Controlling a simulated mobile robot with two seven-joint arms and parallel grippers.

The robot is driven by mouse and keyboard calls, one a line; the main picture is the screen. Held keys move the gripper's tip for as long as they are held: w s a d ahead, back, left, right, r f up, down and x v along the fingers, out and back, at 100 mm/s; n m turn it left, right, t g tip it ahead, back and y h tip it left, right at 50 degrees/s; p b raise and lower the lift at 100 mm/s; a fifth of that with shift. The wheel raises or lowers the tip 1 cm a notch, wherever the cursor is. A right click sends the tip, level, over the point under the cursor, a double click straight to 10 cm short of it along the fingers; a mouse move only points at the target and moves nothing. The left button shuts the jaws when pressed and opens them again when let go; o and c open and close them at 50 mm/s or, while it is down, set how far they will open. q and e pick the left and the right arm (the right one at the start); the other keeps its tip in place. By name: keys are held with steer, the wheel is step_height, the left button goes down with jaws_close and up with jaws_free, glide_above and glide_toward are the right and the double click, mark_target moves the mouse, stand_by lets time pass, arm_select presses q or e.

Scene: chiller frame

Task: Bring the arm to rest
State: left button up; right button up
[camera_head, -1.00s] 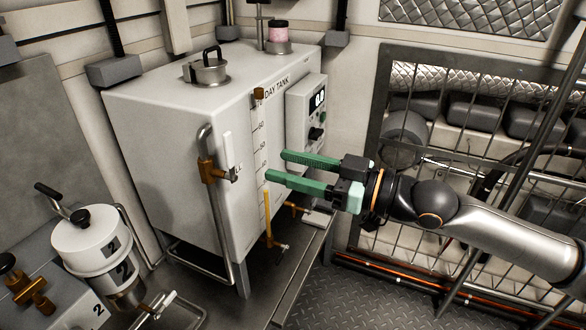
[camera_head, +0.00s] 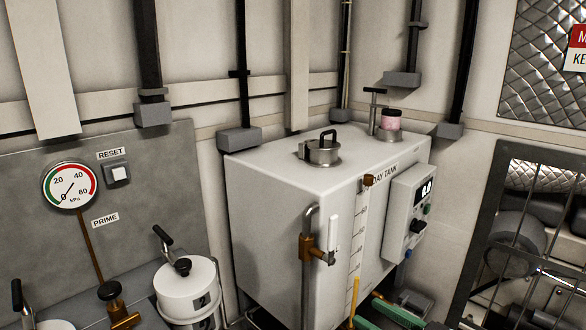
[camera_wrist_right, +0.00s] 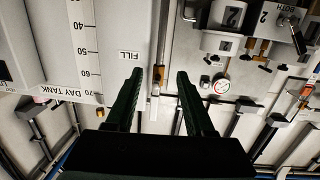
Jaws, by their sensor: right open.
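My right gripper (camera_head: 367,311) shows only as green fingers at the bottom edge of the head view, below the front of the day tank. The rest of that arm is outside this view. In the right wrist view its two dark fingers (camera_wrist_right: 158,80) stand apart, with nothing clamped between them. A metal pipe with a brass part (camera_wrist_right: 159,50) shows between the fingers in the picture; its distance from them is unclear. The FILL label (camera_wrist_right: 129,57) is left of it. My left gripper is not in view.
The white day tank (camera_head: 270,200) has a lidded top, a brass valve (camera_head: 310,248) and a control box (camera_head: 408,212). A gauge (camera_head: 70,186) and white canister (camera_head: 187,285) stand left. A barred frame (camera_head: 500,240) is at right.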

steer(key=s+a+f+m+g+h, duration=0.15)
steer(key=s+f, duration=0.35)
steer(key=f, duration=0.5)
steer(key=s+f+m+g+h, duration=0.1)
steer(key=s+f+m+h, duration=0.15)
steer(key=s+f, duration=0.55)
steer(key=s+f+m+g+h, duration=0.1)
steer(key=s+f+h, duration=0.2)
steer(key=f, duration=0.9)
arm_select(q)
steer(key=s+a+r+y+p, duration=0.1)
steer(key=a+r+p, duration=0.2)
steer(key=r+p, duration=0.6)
steer(key=p, duration=0.3)
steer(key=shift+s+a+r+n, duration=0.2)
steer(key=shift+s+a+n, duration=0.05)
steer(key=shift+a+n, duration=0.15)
arm_select(e)
steer(key=s+d+r+m+h, duration=0.1)
steer(key=s+d+r, duration=0.1)
steer(key=r, duration=0.7)
steer(key=shift+d+r, duration=0.25)
steer(key=shift+d, duration=0.4)
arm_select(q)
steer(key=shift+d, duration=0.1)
